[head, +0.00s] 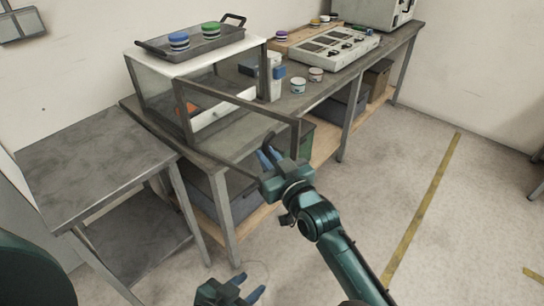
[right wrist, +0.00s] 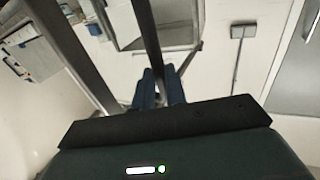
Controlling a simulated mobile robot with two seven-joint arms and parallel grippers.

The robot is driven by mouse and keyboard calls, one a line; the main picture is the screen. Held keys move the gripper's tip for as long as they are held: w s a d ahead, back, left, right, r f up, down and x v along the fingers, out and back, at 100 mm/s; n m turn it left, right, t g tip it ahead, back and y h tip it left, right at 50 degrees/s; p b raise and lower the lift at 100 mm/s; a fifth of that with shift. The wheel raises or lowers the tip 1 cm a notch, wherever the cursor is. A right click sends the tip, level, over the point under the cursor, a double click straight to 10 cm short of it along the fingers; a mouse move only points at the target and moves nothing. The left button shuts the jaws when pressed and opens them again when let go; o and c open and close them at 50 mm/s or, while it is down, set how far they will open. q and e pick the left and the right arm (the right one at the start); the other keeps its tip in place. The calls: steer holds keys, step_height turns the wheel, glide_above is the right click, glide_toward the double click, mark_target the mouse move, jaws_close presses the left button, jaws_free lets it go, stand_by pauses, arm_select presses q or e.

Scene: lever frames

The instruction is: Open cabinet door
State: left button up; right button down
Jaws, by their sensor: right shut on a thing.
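The cabinet (head: 158,66) is a glass-sided box with a white top on the workbench. Its dark-framed glass door (head: 235,97) stands swung open, jutting out past the bench edge toward me. My right gripper (head: 268,155) is at the door's free end, shut on the dark door handle (head: 270,138). In the right wrist view my right gripper's blue fingers (right wrist: 159,88) close around a dark bar (right wrist: 148,35); the exact contact is partly hidden. My left gripper (head: 250,284) is low at the bottom of the head view, open and empty, apart from the cabinet.
A tray (head: 205,42) with a blue and a green-topped jar sits on the cabinet. Jars and a control panel (head: 322,46) stand on the workbench (head: 350,72) to the right. A grey side table (head: 92,158) stands at left. The floor (head: 400,155) at right is clear.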

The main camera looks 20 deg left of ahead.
steer(key=shift+s+a+r, duration=0.2)
steer(key=shift+a+r, duration=0.05)
steer(key=shift+a, duration=0.1)
steer(key=c, duration=1.8)
jaws_free()
steer(key=shift+a, duration=0.1)
steer(key=shift+o, duration=0.9)
steer(key=shift+w+a+f, duration=0.1)
steer(key=shift+a+f, duration=0.05)
steer(key=shift+o, duration=0.9)
steer(key=shift+d+f, duration=0.1)
steer(key=shift+d, duration=0.15)
steer(key=v, duration=1.3)
